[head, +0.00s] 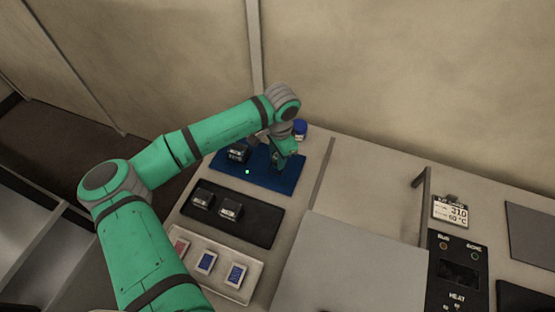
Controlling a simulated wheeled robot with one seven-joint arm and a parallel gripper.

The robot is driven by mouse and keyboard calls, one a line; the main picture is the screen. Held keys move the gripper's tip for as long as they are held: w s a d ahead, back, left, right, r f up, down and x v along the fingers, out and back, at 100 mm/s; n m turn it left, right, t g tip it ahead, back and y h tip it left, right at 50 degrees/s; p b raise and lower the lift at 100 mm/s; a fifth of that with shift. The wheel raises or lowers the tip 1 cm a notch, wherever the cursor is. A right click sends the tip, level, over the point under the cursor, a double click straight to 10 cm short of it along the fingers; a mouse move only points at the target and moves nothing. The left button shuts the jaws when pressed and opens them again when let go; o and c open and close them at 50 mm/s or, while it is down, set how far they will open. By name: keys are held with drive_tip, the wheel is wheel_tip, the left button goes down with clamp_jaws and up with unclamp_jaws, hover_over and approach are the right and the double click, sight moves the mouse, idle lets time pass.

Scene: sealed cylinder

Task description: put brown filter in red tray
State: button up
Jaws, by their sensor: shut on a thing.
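My gripper (277,163) points down over the right part of a blue tray (292,186). It is shut on a small dark thing that its own body mostly hides, so I cannot tell what it is. A dark block with a pale label (238,153) stands on the left part of the blue tray. No brown filter and no red tray can be made out in the head view.
A black tray (262,231) in front holds two dark blocks (230,210). A white tray (243,294) nearer holds red and blue cards. A blue-capped jar (300,129) stands behind the blue tray. A heater panel (458,272) and upright handle (422,195) are at right.

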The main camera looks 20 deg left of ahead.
wheel_tip(320, 180, up, 16)
idle(0.4)
drive_tip(key=shift+r, duration=0.1)
